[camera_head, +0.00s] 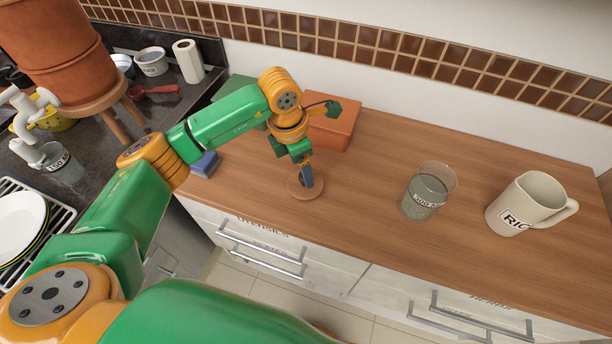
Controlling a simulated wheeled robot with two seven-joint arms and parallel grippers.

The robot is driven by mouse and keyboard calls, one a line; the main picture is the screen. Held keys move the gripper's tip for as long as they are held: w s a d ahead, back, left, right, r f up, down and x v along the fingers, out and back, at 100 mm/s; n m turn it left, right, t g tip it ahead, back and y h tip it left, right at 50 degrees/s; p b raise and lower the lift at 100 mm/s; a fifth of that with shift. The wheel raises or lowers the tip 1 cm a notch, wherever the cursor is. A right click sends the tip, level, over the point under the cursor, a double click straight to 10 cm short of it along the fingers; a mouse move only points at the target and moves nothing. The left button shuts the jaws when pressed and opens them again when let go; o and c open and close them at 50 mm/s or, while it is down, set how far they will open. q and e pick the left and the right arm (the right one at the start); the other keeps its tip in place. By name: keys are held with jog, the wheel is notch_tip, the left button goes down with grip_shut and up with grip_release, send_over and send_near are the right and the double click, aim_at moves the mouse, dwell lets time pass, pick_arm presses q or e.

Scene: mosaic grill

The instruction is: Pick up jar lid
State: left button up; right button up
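The jar lid (294,192) looks like a round, flat, light-brown disc lying on the wooden counter near its front edge, left of centre. My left gripper (307,182) points down at the middle of the lid, and its bluish fingertips overlap the lid's centre in this view. The fingers hide that part of the lid, so I cannot tell whether they grip it or only stand over it. The lid appears to lie flat on the counter. My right gripper is not in view.
A terracotta-coloured box (340,129) stands behind the gripper. A glass (428,192) and a cream mug (527,206) stand to the right. A small blue object (205,165) lies left. Drawers with handles (262,262) are below. Counter between lid and glass is clear.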

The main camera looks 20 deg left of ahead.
aim_at(296, 186)
pick_arm(q)
jog(key=shift+w+d+f, duration=0.15)
jog(key=shift+f, duration=0.5)
jog(key=shift+w+d+f, duration=0.1)
jog(key=shift+w+f, duration=0.05)
jog(key=shift+f, duration=0.45)
jog(key=shift+w+f, duration=0.2)
jog(key=shift+f, duration=0.05)
jog(key=shift+s+r, duration=0.1)
jog(key=shift+s, duration=0.1)
jog(key=c, duration=0.9)
jog(key=shift+w, duration=0.1)
grip_shut()
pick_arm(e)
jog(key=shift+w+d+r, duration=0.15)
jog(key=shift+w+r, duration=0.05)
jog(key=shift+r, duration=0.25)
